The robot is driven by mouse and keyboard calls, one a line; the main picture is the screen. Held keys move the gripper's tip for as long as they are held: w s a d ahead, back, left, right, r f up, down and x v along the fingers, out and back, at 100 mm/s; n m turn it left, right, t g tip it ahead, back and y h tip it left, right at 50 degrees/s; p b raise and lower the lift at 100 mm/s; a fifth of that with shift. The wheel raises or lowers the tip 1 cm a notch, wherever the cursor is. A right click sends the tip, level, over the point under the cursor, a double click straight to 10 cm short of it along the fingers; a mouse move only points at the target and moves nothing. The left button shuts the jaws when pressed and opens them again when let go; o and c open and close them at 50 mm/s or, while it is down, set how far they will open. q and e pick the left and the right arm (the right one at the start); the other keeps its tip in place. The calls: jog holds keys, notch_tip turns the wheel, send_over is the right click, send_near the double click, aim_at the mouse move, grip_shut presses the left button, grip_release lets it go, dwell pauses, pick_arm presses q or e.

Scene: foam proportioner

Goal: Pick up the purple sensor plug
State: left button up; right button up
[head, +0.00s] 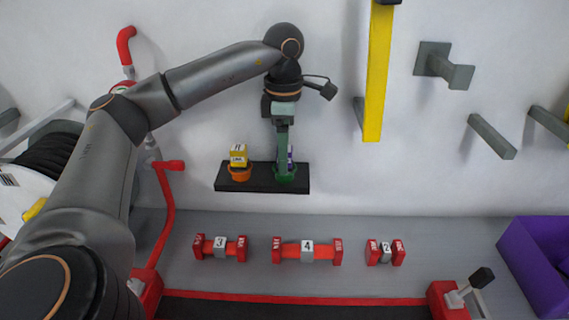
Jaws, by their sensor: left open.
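The purple sensor plug (290,154) stands in a green ring holder (285,173) on a small black shelf (261,186) on the wall. Only a thin purple and white strip of it shows, because my left gripper hangs in front of it. My left gripper (283,165) points down over the green holder, with its jaws open around or just in front of the plug; I cannot tell which. My right gripper is not in view.
A yellow block (239,155) sits in an orange holder (240,174) beside it on the shelf. Red numbered pieces (307,251) lie on the grey surface below. A yellow bar (378,75) and grey brackets (444,66) stick out at the right. A purple bin (540,268) stands lower right.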

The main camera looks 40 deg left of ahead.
pick_arm(q)
jog(key=shift+f, duration=0.2)
grip_shut()
dwell(0.5)
